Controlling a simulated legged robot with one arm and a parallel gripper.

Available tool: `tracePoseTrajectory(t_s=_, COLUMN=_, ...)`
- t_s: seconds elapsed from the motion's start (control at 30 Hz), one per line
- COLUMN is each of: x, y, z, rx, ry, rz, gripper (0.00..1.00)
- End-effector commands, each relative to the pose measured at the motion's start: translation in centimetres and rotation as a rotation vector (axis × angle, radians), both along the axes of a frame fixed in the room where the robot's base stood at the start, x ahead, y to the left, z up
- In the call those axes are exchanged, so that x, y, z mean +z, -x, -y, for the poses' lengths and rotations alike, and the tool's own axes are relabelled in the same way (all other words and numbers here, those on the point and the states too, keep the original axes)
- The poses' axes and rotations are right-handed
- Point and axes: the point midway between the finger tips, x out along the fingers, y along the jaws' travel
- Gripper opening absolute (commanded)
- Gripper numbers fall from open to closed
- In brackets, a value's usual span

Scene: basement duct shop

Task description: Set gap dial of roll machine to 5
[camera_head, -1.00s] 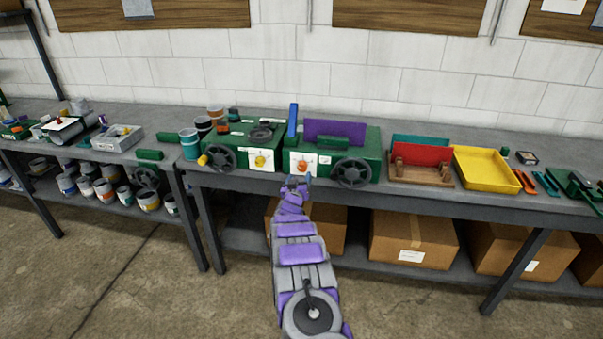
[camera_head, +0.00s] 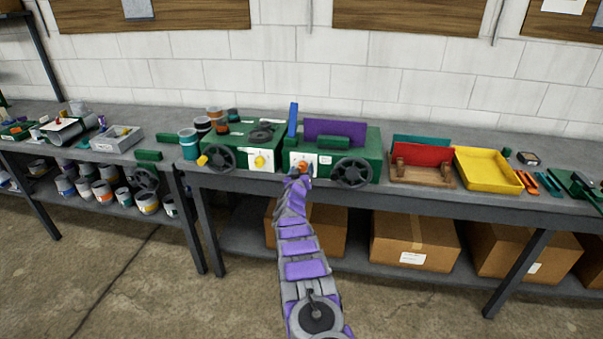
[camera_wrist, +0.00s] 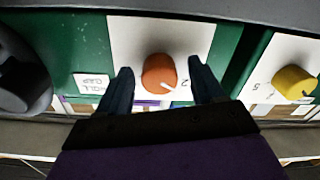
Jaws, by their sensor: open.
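The roll machine (camera_head: 374,150) is a green box on the bench, with a white dial plate on its front. Its orange gap dial (camera_wrist: 160,72) shows in the wrist view beside an upside-down "ROLL GAP" label (camera_wrist: 91,83). The dial's white pointer slants to the lower right, towards a "2" on the plate. My gripper (camera_wrist: 160,68) is open, with one dark finger on each side of the dial. I cannot tell whether the fingers touch it. In the head view my gripper (camera_head: 298,176) is at the machine's front and partly covers the dial (camera_head: 301,167).
A second green machine with a yellow dial (camera_head: 259,160) stands close on the left. A black handwheel (camera_head: 352,172) is right of the orange dial in the head view. Cardboard boxes (camera_head: 412,240) sit below.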

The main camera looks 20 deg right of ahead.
Motion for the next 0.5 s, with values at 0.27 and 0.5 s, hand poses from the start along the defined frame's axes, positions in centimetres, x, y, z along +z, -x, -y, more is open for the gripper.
tracePoseTrajectory(t_s=0.27, x=0.02, y=-0.05, z=0.01, rx=0.000, ry=-0.001, rz=0.001, gripper=0.67)
tracePoseTrajectory(t_s=0.5, x=0.01, y=-0.04, z=0.02, rx=0.000, ry=0.000, rz=0.001, gripper=0.46)
